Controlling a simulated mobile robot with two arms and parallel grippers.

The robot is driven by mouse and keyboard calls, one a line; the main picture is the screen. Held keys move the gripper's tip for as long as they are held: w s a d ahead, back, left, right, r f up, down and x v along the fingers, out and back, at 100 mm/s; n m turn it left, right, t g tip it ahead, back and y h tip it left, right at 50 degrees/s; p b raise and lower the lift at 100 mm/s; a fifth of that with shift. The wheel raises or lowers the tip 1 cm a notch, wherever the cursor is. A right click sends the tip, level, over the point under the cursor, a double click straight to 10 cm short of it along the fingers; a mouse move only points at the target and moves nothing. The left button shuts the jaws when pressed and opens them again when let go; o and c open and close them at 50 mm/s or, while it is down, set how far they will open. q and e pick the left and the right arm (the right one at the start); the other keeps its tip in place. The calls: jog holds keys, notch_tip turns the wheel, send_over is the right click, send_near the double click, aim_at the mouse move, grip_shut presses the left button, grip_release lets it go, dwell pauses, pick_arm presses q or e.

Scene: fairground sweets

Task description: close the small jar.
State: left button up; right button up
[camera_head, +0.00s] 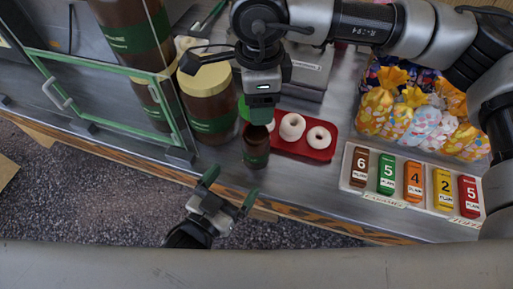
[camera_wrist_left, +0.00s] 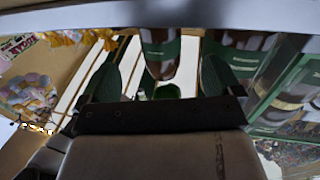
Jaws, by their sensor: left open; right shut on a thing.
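The small jar (camera_head: 256,150), brown with a green label, stands upright near the counter's front edge; its top looks dark and uncovered. In the left wrist view a brown jar with a green label (camera_wrist_left: 160,52), seemingly the same one, shows between the fingers. My left gripper (camera_head: 230,187) is open and empty, in front of the counter edge, pointing toward the jar and apart from it. It also shows in the left wrist view (camera_wrist_left: 160,78).
A red tray (camera_head: 288,149) with white doughnuts lies right of the jar. A large cream-lidded jar (camera_head: 208,97) stands left, beside a green-framed glass case (camera_head: 110,73). A white rack (camera_head: 412,186) of coloured boxes and wrapped sweets (camera_head: 405,115) are at right.

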aim_at(258, 131)
pick_arm(q)
jog(key=x, duration=0.9)
jog(key=shift+w+d, duration=0.2)
jog(key=shift+w, duration=0.1)
jog(key=c, duration=1.3)
jog(key=shift+c, duration=0.2)
pick_arm(e)
jog(key=shift+f, duration=2.45)
jog(key=shift+f, duration=0.1)
jog(key=shift+f, duration=0.8)
jog(key=shift+f, duration=0.55)
